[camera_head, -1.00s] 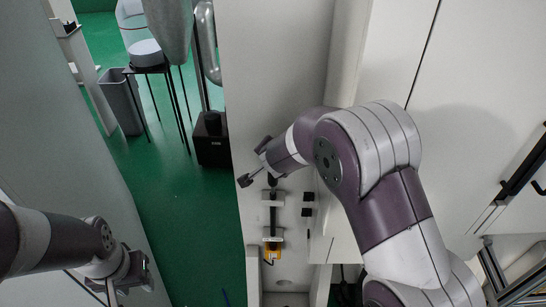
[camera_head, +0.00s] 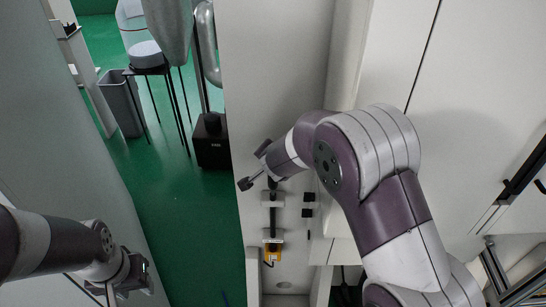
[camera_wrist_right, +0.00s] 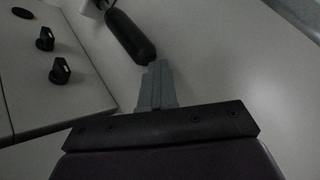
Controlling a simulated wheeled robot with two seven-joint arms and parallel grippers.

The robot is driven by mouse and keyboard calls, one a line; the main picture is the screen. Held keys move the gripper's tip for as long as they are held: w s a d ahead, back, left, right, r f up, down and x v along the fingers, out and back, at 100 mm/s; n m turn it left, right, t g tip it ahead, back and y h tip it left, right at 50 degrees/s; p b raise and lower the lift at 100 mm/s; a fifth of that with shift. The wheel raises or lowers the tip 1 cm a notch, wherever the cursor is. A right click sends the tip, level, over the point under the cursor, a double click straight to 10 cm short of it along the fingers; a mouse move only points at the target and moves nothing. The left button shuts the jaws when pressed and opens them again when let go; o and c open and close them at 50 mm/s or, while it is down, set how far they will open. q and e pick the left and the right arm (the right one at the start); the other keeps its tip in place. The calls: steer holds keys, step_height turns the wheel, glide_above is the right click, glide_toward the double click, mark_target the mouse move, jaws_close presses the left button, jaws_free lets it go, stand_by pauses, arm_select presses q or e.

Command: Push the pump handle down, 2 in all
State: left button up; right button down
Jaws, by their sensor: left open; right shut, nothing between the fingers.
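The pump (camera_head: 273,216) is a narrow upright dark unit on the pale wall panel in the head view, with a yellow part (camera_head: 272,252) at its foot. Its handle (camera_head: 245,184) looks like a thin rod with a black grip, sticking out to the left near its top. In the right wrist view the black grip (camera_wrist_right: 130,36) lies just beyond my right gripper (camera_wrist_right: 157,68). The right fingers are shut and empty; I cannot tell whether they touch the grip. My right wrist hides part of the pump's top. My left gripper (camera_head: 143,276) is open at the lower left, far from the pump.
Black knobs (camera_wrist_right: 60,70) are on a pale panel in the right wrist view. Small black fittings (camera_head: 309,204) sit right of the pump. A black box (camera_head: 210,142), a stool (camera_head: 150,70) and a grey bin (camera_head: 120,103) stand on open green floor (camera_head: 165,200).

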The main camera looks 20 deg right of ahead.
steer(key=shift+f+b, duration=0.6)
steer(key=shift+f, duration=0.25)
stand_by(0.3)
steer(key=shift+r, duration=0.1)
steer(key=shift+r+p, duration=2.95)
steer(key=shift+p, duration=0.15)
steer(key=shift+r, duration=0.1)
step_height(320, 180, up, 5)
steer(key=p, duration=0.5)
steer(key=shift+w, duration=0.1)
